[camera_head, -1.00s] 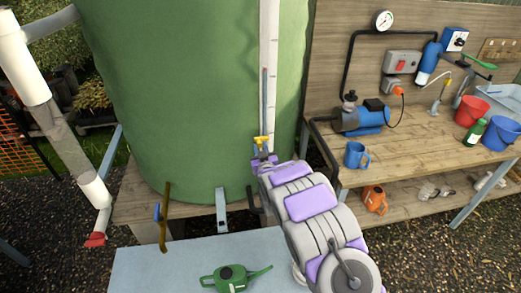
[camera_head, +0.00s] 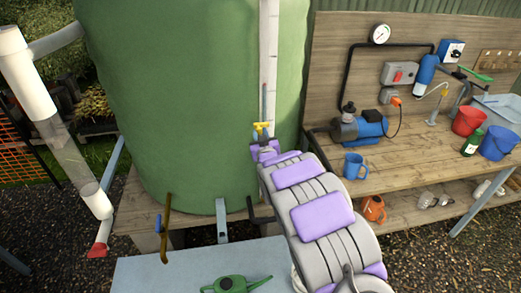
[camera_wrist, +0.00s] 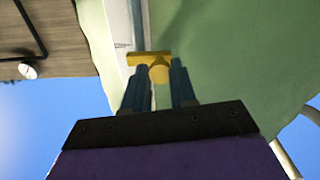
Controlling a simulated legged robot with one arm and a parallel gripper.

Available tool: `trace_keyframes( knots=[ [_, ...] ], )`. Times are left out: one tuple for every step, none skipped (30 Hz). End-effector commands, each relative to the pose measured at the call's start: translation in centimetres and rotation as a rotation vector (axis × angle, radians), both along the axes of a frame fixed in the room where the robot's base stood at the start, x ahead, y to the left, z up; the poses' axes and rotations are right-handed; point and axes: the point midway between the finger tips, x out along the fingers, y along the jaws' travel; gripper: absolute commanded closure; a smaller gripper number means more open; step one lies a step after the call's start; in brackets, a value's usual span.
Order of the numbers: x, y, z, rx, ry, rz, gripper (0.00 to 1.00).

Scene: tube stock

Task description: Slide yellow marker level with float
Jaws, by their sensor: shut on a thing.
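The yellow marker (camera_head: 261,126) sits on the white gauge strip (camera_head: 269,40) on the front of the green tank (camera_head: 190,100). A thin grey-blue tube runs up the strip above the marker, with a small red spot, perhaps the float (camera_head: 264,86), near its top. The spot is clearly higher than the marker. My gripper (camera_head: 262,143) is at the marker, just below its crossbar. In the wrist view the yellow marker (camera_wrist: 158,73) shows between the two dark fingers of my gripper (camera_wrist: 160,85), which is shut on it. The float is not distinguishable in the wrist view.
A wooden bench (camera_head: 420,155) to the right holds a blue pump (camera_head: 360,128), a blue mug (camera_head: 354,165) and buckets. A white downpipe (camera_head: 60,130) stands left.

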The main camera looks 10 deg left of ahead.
Motion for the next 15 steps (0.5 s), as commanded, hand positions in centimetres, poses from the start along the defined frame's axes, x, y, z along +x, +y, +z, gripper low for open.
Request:
trace_keyframes(
  knots=[
    [0.0, 0.2, 2.3, 0.001, -0.006, 0.003, 1.00],
    [0.0, 0.2, 3.3, 0.000, -0.005, 0.003, 1.00],
    [0.0, 0.2, 4.7, 0.001, -0.008, 0.003, 1.00],
    [0.0, 0.2, 5.6, 0.001, -0.009, 0.003, 1.00],
    [0.0, 0.2, 6.4, 0.001, -0.008, 0.003, 1.00],
    [0.0, 0.2, 7.4, 0.000, -0.004, 0.003, 1.00],
    [0.0, 0.2, 8.2, 0.000, -0.003, 0.002, 1.00],
    [0.0, 0.1, 9.0, 0.000, -0.004, 0.003, 1.00],
    [0.0, 0.1, 10.0, 0.001, -0.006, 0.003, 1.00],
    [0.0, 0.1, 10.7, 0.002, -0.006, 0.003, 1.00],
    [0.0, 0.1, 11.4, 0.002, -0.006, 0.002, 1.00],
    [0.0, 0.1, 12.1, 0.001, -0.004, 0.002, 1.00],
    [0.0, 0.1, 12.5, 0.001, -0.003, 0.002, 1.00],
    [0.0, 0.1, 13.0, 0.001, -0.003, 0.003, 1.00],
    [0.0, 0.2, 13.5, 0.001, -0.003, 0.003, 1.00]
  ],
)
